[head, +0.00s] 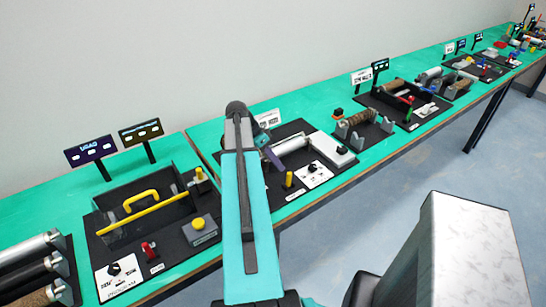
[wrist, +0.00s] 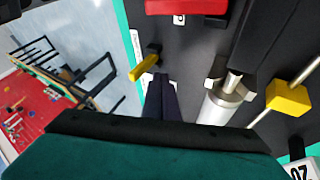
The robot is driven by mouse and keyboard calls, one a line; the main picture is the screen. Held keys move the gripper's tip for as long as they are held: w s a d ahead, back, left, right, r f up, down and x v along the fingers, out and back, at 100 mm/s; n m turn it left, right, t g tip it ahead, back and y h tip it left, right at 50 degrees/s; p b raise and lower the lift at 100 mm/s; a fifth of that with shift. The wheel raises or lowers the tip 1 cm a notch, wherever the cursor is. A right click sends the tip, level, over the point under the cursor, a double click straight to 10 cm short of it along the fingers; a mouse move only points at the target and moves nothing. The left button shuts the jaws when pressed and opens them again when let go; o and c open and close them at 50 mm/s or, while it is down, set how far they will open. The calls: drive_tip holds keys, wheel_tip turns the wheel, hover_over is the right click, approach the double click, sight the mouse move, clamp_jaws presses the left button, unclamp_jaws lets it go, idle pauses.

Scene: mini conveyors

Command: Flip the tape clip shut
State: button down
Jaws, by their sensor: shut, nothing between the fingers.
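My gripper (wrist: 160,82) shows in the wrist view as two dark purple fingers pressed together, with nothing between them. A small yellow piece on a dark mount (wrist: 145,66), possibly the tape clip, stands just up and left of the fingertips. I cannot tell whether they touch, or whether the clip is open or shut. In the head view my gripper (head: 273,161) shows beside my arm, over a black board. A yellow upright piece (head: 288,180) stands on that board near the fingers; it may be the same piece.
A silver roller (wrist: 222,103) lies right of the fingers, with a yellow block (wrist: 289,99) on a rod beyond it. A red part (wrist: 187,6) is at the top. In the head view, a black tray with a yellow handle (head: 140,198) is at left.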

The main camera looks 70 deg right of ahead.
sight(289, 180)
drive_tip(key=shift+s+a+p, duration=0.4)
drive_tip(key=shift+s+a, duration=0.2)
drive_tip(key=shift+s, duration=0.35)
drive_tip(key=shift+a+f, duration=0.1)
drive_tip(key=shift+w, duration=0.15)
drive_tip(key=shift+a+b, duration=0.1)
drive_tip(key=shift+b, duration=0.2)
drive_tip(key=shift+s+t, duration=0.3)
drive_tip(key=shift+t, duration=0.2)
drive_tip(key=shift+h, duration=0.3)
